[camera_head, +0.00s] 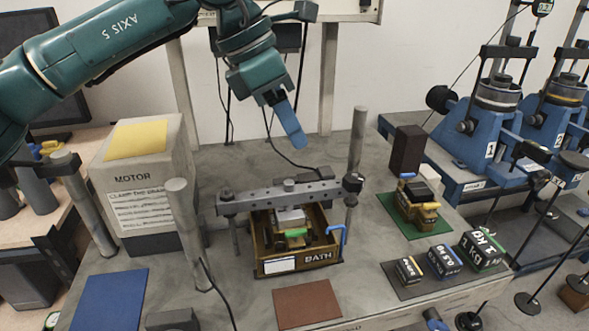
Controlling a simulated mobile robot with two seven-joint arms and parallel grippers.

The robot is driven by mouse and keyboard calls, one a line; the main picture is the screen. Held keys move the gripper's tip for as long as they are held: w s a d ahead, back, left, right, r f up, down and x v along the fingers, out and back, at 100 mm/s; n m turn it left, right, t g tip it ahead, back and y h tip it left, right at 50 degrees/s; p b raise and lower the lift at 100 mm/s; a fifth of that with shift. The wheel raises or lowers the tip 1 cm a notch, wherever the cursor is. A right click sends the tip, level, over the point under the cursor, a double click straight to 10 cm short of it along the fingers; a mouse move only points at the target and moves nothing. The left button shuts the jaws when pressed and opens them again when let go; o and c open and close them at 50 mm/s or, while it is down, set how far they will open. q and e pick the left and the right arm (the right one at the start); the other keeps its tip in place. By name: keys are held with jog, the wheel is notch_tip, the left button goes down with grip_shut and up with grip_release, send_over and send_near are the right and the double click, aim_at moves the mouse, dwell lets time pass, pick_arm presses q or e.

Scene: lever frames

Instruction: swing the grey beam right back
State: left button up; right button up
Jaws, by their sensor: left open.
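The grey beam (262,198) is a bar with holes that lies across the top of the open brown box marked BATH (270,250). Its right end meets a dark knob (352,183) on a post, and its left end is near another thin post. Inside the box are a grey block and a green piece, partly hidden under the beam. My left gripper (289,124) has blue fingers, is open, and hangs above and behind the beam, apart from it. My right gripper is not in view.
A grey MOTOR housing (150,195) and thick round posts stand left of the box. A tall post (357,140) stands behind its right end. On the right are a green mat (432,230) with a small model and several labelled weights (445,261). Blue and brown mats lie in front.

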aim_at(316, 186)
pick_arm(q)
jog(key=x, duration=0.4)
jog(key=p+x, duration=0.1)
jog(key=x, duration=0.3)
jog(key=w+a+x, duration=0.1)
jog(key=x, duration=0.3)
jog(key=shift+f+p, duration=0.2)
jog(key=shift+p, duration=0.2)
jog(key=shift+c, duration=0.3)
grip_shut()
